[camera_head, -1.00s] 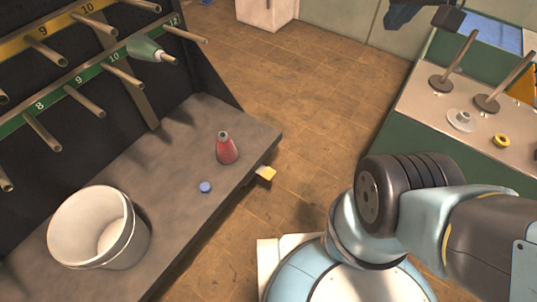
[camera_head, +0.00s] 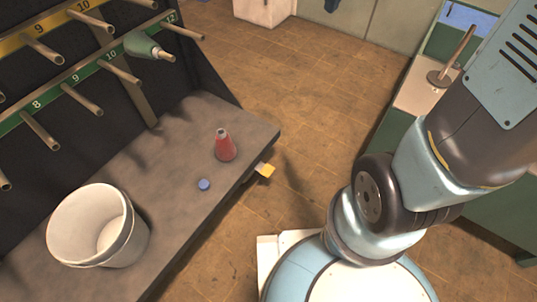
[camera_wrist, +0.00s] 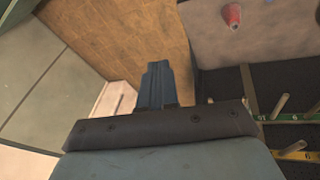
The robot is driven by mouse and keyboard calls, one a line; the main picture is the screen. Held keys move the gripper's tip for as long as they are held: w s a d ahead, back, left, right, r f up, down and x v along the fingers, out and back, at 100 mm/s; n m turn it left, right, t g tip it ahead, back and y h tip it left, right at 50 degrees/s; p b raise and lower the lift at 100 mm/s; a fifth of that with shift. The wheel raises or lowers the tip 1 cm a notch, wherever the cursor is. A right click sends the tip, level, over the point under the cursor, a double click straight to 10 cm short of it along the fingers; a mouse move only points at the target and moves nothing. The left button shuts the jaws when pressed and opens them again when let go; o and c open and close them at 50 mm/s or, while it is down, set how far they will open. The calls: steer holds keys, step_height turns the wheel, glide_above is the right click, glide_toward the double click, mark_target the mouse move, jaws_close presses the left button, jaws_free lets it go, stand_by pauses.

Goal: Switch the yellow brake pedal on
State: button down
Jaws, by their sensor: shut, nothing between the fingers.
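The yellow brake pedal (camera_head: 265,170) sticks out from the right edge of the dark grey bench (camera_head: 180,160), low beside the floor. Its on or off position cannot be told. I do not see it in the wrist view. My gripper (camera_wrist: 157,66) shows in the wrist view with its dark blue fingers together and empty. It is apart from the pedal, over the open floor. In the head view my arm rises out at the top right, and the gripper is mostly or wholly out of that picture.
A green-sided table (camera_head: 395,125) stands at right. Brown floor between is clear.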

steer(key=w+a+f+n+g, duration=0.1)
steer(key=w+a+f+n, duration=0.3)
steer(key=f, duration=0.6)
steer(key=w+a+f+n, duration=0.3)
steer(key=w+f, duration=0.3)
steer(key=f, duration=0.5)
steer(key=w+a+f+n+g, duration=0.1)
steer(key=w+a+f+n, duration=0.3)
steer(key=f, duration=0.6)
steer(key=n+g, duration=0.2)
steer(key=n, duration=0.8)
glide_above(267, 171)
step_height(267, 171, down, 40)
steer(key=shift+f, duration=0.1)
step_height(267, 171, down, 14)
steer(key=shift+r, duration=0.1)
